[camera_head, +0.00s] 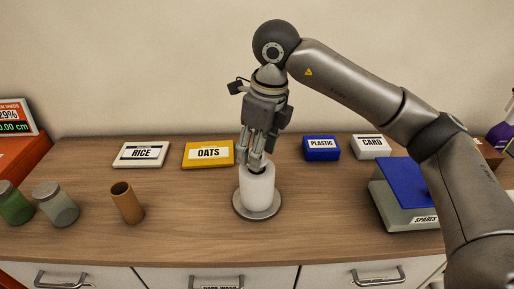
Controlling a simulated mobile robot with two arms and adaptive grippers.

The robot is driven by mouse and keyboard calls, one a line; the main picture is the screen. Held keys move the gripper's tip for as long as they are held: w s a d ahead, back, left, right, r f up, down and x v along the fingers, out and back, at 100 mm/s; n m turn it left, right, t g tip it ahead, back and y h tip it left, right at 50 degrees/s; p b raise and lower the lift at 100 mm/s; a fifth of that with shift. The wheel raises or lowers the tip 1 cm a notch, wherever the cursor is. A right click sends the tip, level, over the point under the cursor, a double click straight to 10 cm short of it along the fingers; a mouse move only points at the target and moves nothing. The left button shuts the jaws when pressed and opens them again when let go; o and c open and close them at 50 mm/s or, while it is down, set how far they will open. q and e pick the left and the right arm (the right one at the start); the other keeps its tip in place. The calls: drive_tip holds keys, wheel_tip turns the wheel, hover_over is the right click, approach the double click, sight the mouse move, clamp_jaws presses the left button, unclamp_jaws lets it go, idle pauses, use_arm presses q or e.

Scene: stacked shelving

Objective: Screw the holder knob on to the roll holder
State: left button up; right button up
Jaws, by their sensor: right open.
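The roll holder's round metal base (238,210) stands on the wooden counter, with a white roll (257,190) upright on it. My right gripper (256,163) comes down from above, with its fingertips right at the top of the roll. Its fingers are open. They hide most of the roll's top and the holder's upper end. I cannot make out the holder knob; a small dark patch shows between the fingertips. My left gripper is not in view.
A brown cardboard tube (127,205) and two jars (57,205) stand left. Boxes marked RICE (141,154), OATS (208,154), PLASTIC (321,148) and CARD (370,147) line the back. A SPARES box (400,205) with a blue lid stands right. The counter around the base is clear.

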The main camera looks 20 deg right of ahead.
drive_tip(key=n, duration=0.5)
drive_tip(key=shift+g, duration=0.4)
drive_tip(key=n, duration=0.3)
drive_tip(key=n+g, duration=0.1)
drive_tip(key=n, duration=0.2)
drive_tip(key=shift+n+y, duration=0.3)
drive_tip(key=n, duration=0.5)
drive_tip(key=shift+w+n+g, duration=0.1)
drive_tip(key=shift+n+g, duration=0.2)
drive_tip(key=shift+g, duration=0.1)
drive_tip(key=n+h, duration=0.1)
drive_tip(key=n, duration=0.3)
drive_tip(key=shift+n, duration=0.3)
drive_tip(key=shift+c, duration=0.3)
drive_tip(key=c, duration=0.6)
drive_tip(key=m+b, duration=0.1)
drive_tip(key=m, duration=0.5)
drive_tip(key=shift+d+f+y, duration=0.1)
drive_tip(key=shift+y, duration=0.3)
drive_tip(key=shift+c, duration=0.3)
drive_tip(key=m+t, duration=0.1)
drive_tip(key=m, duration=0.4)
drive_tip(key=shift+m+b, duration=0.3)
drive_tip(key=shift+b, duration=0.1)
